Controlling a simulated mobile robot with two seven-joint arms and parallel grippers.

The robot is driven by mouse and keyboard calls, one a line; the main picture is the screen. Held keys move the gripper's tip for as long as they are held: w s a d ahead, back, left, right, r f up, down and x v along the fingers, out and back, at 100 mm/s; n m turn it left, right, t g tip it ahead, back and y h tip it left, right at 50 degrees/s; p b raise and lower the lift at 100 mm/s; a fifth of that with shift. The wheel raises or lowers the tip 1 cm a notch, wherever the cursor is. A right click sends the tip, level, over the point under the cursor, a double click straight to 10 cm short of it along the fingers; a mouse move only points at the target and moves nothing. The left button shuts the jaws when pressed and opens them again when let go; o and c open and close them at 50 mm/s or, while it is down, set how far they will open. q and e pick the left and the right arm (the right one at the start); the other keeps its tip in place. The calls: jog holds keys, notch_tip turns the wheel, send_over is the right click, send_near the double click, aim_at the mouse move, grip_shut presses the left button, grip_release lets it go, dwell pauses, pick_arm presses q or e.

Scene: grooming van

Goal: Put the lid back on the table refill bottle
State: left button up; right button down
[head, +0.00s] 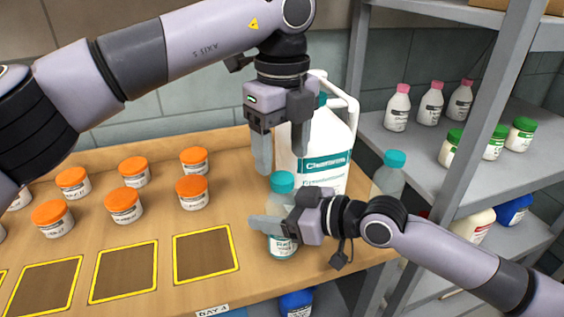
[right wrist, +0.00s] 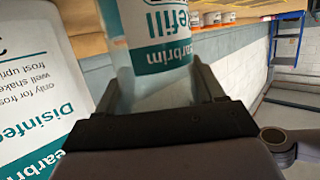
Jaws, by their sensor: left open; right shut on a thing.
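The table refill bottle (head: 281,247) is clear with a white and teal label and stands upright on the wooden table. A teal lid (head: 282,182) sits at its top; I cannot tell how firmly it is seated. My right gripper (head: 277,222) is shut around the bottle's middle from the right. In the right wrist view the bottle (right wrist: 160,35) is between the two fingers, and its top is out of frame. My left gripper (head: 281,158) is open, pointing down just above the lid, with nothing between its fingers.
A large white disinfectant jug (head: 322,165) stands close behind the bottle. Another teal-capped bottle (head: 387,181) is to its right. Orange-lidded jars (head: 193,192) and yellow-edged squares (head: 205,252) are on the left. A grey shelf rack (head: 440,150) with bottles stands at the right.

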pick_arm(q)
jog(key=o, duration=0.6)
jog(key=shift+r, duration=0.1)
jog(key=shift+c, duration=0.2)
jog(key=shift+r, duration=0.1)
notch_tip(320, 180, up, 12)
dwell(0.4)
pick_arm(e)
jog(key=shift+c, duration=0.2)
grip_release()
pick_arm(q)
jog(key=shift+f+b, duration=0.6)
jog(key=shift+f, duration=0.1)
pick_arm(e)
jog(key=v, duration=0.7)
